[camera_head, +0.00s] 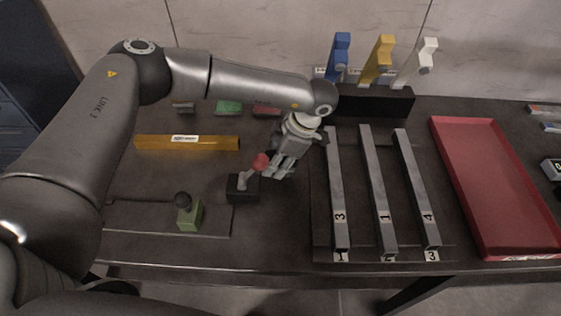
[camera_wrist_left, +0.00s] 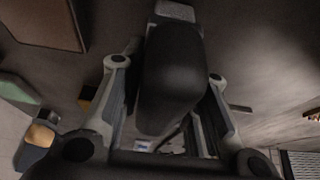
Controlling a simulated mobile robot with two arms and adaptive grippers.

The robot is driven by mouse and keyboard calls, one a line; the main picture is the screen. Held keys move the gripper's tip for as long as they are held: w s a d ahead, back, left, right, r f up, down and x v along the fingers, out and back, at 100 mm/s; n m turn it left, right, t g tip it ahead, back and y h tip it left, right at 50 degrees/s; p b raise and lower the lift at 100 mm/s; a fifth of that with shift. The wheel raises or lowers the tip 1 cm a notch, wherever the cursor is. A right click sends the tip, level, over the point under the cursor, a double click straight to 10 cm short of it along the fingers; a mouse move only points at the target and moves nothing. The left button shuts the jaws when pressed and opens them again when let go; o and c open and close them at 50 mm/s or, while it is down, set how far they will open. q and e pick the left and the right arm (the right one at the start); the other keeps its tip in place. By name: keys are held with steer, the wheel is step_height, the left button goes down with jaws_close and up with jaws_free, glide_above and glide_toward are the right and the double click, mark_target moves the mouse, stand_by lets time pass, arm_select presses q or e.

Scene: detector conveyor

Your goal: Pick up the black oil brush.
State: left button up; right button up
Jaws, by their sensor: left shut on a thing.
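My left gripper (camera_head: 281,168) points down over the table, left of the grey rails. In the left wrist view a dark, rounded block, which I take to be the black oil brush (camera_wrist_left: 170,75), sits between the two fingers, and the gripper is shut on it. A grey piece shows at its far end. In the head view the brush is mostly hidden by the gripper; I cannot tell whether it still touches the table. My right gripper is not in view.
A black block (camera_head: 243,190) with a red-knobbed lever stands close left of the gripper. Several grey rails (camera_head: 378,190) lie to the right, then a red tray (camera_head: 484,165). A yellow bar (camera_head: 165,143) and a green black-knobbed block (camera_head: 190,217) are left.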

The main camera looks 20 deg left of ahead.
arm_select(q)
steer(key=shift+r, duration=0.1)
steer(key=shift+w+r+b, duration=0.1)
steer(key=shift+r+b, duration=0.3)
steer(key=shift+r, duration=0.25)
steer(key=d+r, duration=0.2)
steer(key=d+r+b, duration=0.1)
steer(key=d+r, duration=0.1)
steer(key=r, duration=0.1)
steer(key=d+r+b, duration=0.1)
steer(key=r, duration=0.1)
steer(key=shift+d+r, duration=0.4)
steer(key=d+r+b, duration=0.1)
steer(key=d+r, duration=0.2)
steer(key=d, duration=0.5)
steer(key=shift+w+d+r+b, duration=0.15)
steer(key=shift+w+r+b, duration=0.05)
steer(key=shift+r+b, duration=0.2)
steer(key=o, duration=0.5)
steer(key=c, duration=0.3)
steer(key=shift+c, duration=0.2)
